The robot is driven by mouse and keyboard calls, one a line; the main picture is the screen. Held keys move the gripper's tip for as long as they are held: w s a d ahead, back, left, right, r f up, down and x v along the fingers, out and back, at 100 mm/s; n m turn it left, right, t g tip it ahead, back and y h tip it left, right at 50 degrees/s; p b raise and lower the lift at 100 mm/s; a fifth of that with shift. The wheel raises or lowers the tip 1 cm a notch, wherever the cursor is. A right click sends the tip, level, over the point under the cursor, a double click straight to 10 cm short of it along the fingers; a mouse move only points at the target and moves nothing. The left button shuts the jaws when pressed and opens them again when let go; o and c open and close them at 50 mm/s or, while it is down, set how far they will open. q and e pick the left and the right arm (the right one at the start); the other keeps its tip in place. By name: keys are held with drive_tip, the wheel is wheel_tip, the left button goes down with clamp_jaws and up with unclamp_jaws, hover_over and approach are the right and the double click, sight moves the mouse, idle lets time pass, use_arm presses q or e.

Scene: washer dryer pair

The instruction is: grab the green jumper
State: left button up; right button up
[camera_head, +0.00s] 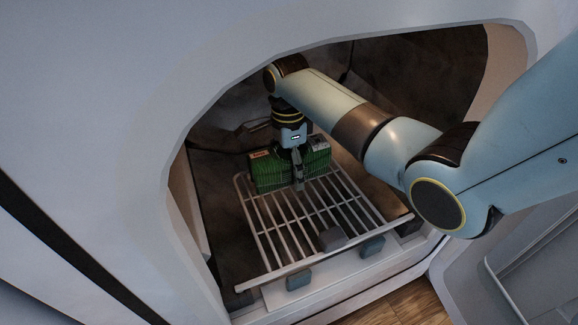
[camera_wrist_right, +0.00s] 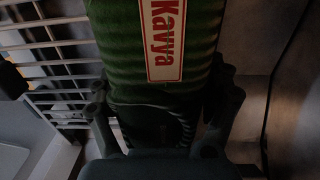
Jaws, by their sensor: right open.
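The green jumper (camera_head: 268,173) is a folded, ribbed block with a white and red label, on the wire rack inside the machine's drum. In the right wrist view the jumper (camera_wrist_right: 118,50) fills the middle, with its label reading "Kavya". My right gripper (camera_head: 297,172) reaches down over the jumper from above, hiding part of it. In the wrist view my right gripper (camera_wrist_right: 166,108) is open, with one finger on each side of the jumper's near end. I cannot tell whether either finger touches it. My left gripper is not in view.
The wire rack (camera_head: 262,230) extends toward the opening, with grey blocks (camera_head: 299,280) at its front edge. The round white rim (camera_head: 185,120) surrounds my right arm. An open door (camera_head: 530,265) is at the lower right. The rack's front half is mostly bare.

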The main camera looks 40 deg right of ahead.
drive_tip(key=c, duration=1.6)
drive_tip(key=shift+r, duration=0.1)
drive_tip(key=shift+c, duration=0.2)
